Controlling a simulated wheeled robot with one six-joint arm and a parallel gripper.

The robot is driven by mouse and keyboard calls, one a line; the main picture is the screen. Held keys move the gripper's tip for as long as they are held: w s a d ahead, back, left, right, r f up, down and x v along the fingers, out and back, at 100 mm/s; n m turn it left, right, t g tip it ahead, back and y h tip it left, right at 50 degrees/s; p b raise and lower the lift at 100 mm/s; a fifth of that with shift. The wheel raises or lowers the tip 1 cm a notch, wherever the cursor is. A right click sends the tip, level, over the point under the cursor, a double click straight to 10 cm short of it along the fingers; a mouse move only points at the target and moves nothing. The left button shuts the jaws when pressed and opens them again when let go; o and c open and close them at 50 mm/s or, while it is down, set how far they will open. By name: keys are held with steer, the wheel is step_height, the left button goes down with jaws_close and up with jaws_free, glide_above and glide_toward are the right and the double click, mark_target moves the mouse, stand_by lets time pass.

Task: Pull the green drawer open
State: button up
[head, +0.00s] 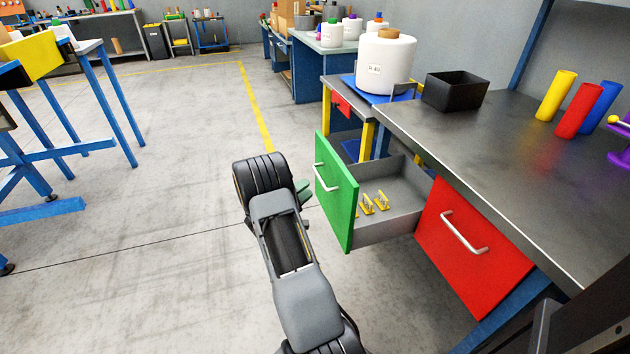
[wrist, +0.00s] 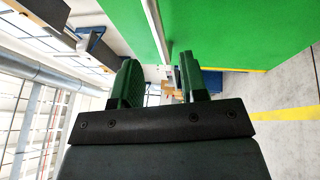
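The green drawer (head: 338,205) stands pulled out from under the metal workbench, its grey interior showing. Its silver bar handle (head: 321,173) is on the front face. In the wrist view the green front (wrist: 235,30) fills the upper right, and the handle (wrist: 156,28) runs down toward the gap between my fingertips. My gripper (wrist: 160,62) is open, its two dark green fingers apart with nothing seen held between them. In the head view my gripper (head: 303,191) is just left of the drawer front, partly hidden by my arm. Whether a finger touches the handle I cannot tell.
Small yellow holders (head: 374,203) lie inside the drawer. A closed red drawer (head: 470,250) is to its right. The workbench (head: 500,150) carries a black bin (head: 455,91) and coloured tubes (head: 580,108). Open floor (head: 160,220) lies to the left.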

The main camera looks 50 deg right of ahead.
steer(key=v, duration=0.7)
steer(key=shift+p, duration=0.35)
steer(key=w+a+r+t+y+p, duration=0.35)
steer(key=w+r+t+p, duration=0.25)
steer(key=w+r+t, duration=0.45)
steer(key=a+r+n+t+y+p, duration=0.2)
steer(key=a+r+t+y+p, duration=0.2)
steer(key=a+r+y+p, duration=0.85)
steer(key=s+a+r+g+y, duration=0.2)
steer(key=s+a+r+y, duration=0.2)
steer(key=s+a+r, duration=0.5)
steer(key=s+a+r+g+p, duration=0.2)
steer(key=s+r, duration=0.1)
steer(key=s, duration=0.4)
steer(key=s+a+r+m+g+p, duration=0.1)
steer(key=s+a+r+g+p, duration=0.1)
steer(key=s, duration=0.6)
steer(key=shift+a+r+g+p, duration=0.15)
steer(key=shift+r+g+p, duration=0.25)
steer(key=shift+g+p, duration=0.35)
